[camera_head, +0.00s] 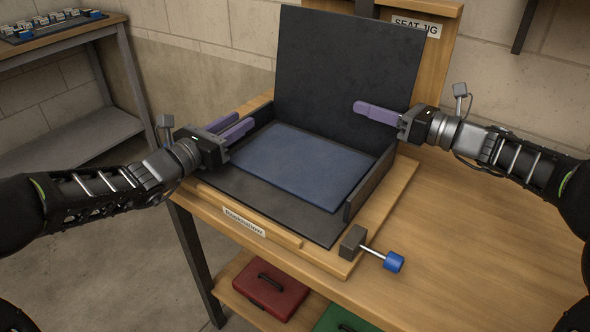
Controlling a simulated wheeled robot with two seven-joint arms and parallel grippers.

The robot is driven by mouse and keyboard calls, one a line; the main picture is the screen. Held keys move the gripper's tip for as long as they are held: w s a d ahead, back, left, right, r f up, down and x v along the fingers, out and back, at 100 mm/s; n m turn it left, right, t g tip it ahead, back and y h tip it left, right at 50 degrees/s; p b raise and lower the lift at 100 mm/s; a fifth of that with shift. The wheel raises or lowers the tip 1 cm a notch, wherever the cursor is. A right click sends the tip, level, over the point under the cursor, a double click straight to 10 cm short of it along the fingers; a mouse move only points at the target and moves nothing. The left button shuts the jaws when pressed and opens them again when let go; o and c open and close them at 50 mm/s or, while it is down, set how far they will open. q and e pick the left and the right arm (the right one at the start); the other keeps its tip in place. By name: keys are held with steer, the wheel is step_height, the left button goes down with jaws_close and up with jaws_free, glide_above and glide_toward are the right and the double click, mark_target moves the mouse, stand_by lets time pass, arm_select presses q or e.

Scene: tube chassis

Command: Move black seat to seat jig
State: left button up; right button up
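A large black panel (335,60) stands upright at the back of a black tray-like base (240,190); it may be the black seat, but I cannot be sure. A flat dark blue pad (300,165) lies on the base. My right gripper (358,106) overlaps the panel's right side; only one finger shows clearly, so contact is unclear.
The wooden table (480,240) is clear on the right. A clamp with a blue knob (394,262) sticks out at the base's front right corner. A red case (270,288) and a green case (340,320) are below. A side shelf (60,125) stands at left.

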arm_select(q)
glide_above(199, 170)
stand_by(0.4)
arm_select(e)
steer(key=shift+d, duration=0.1)
steer(key=v, duration=1.2)
steer(key=shift+s+f, duration=0.1)
